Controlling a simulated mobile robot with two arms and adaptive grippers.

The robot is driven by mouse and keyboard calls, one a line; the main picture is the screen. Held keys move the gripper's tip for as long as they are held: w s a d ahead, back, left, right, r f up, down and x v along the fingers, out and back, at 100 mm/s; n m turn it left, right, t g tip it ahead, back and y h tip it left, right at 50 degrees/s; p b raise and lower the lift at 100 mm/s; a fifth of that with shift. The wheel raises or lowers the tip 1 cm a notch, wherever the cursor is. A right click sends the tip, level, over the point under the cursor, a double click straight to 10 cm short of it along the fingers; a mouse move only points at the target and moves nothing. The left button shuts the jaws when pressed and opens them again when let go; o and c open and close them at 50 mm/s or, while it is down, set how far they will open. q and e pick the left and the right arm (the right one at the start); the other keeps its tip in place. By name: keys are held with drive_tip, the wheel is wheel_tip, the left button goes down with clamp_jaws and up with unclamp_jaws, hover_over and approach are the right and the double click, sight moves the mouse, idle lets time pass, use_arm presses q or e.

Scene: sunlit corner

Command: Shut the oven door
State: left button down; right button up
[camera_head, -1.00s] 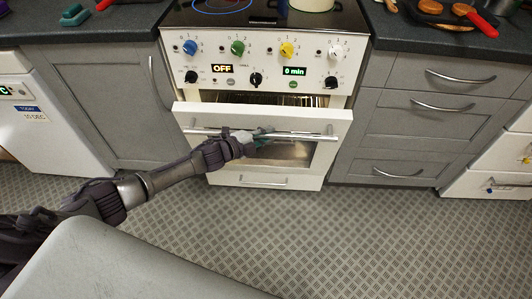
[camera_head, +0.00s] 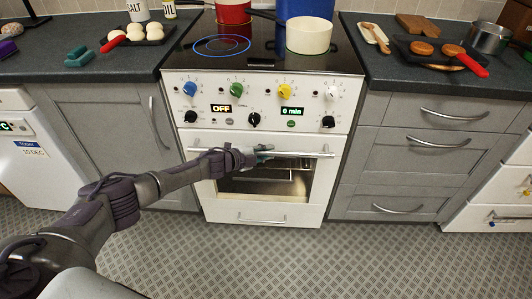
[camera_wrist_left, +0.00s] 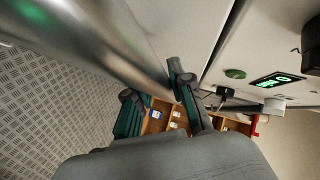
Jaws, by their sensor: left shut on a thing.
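The white oven (camera_head: 270,78) stands in the middle of the head view. Its door (camera_head: 209,196) is upright and looks flush, or almost flush, with the front below the knobs; no open gap shows from the head. In the left wrist view a thin dark line runs between door and control panel. My left gripper (camera_head: 264,154) is shut on the metal door handle (camera_head: 312,154), near its middle. The handle also crosses the left wrist view (camera_wrist_left: 98,56), with the gripper fingers (camera_wrist_left: 160,98) at its end. My right gripper is not in view.
Grey cabinets (camera_head: 108,115) and drawers (camera_head: 415,155) flank the oven. A cream pot (camera_head: 309,36) and a red pot (camera_head: 233,12) stand on the hob. The patterned floor (camera_head: 330,255) before the oven is clear.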

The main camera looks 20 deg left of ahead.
use_arm(q)
drive_tip(key=c, duration=1.1)
unclamp_jaws()
drive_tip(key=shift+w+a+r, duration=0.1)
drive_tip(key=shift+w+r, duration=0.2)
drive_tip(key=shift+w, duration=0.1)
drive_tip(key=shift+c, duration=0.2)
drive_tip(key=shift+o, duration=0.6)
drive_tip(key=shift+f, duration=0.1)
drive_tip(key=shift+s, duration=0.15)
drive_tip(key=shift+s+a, duration=0.25)
drive_tip(key=shift+s, duration=0.15)
drive_tip(key=v, duration=1.1)
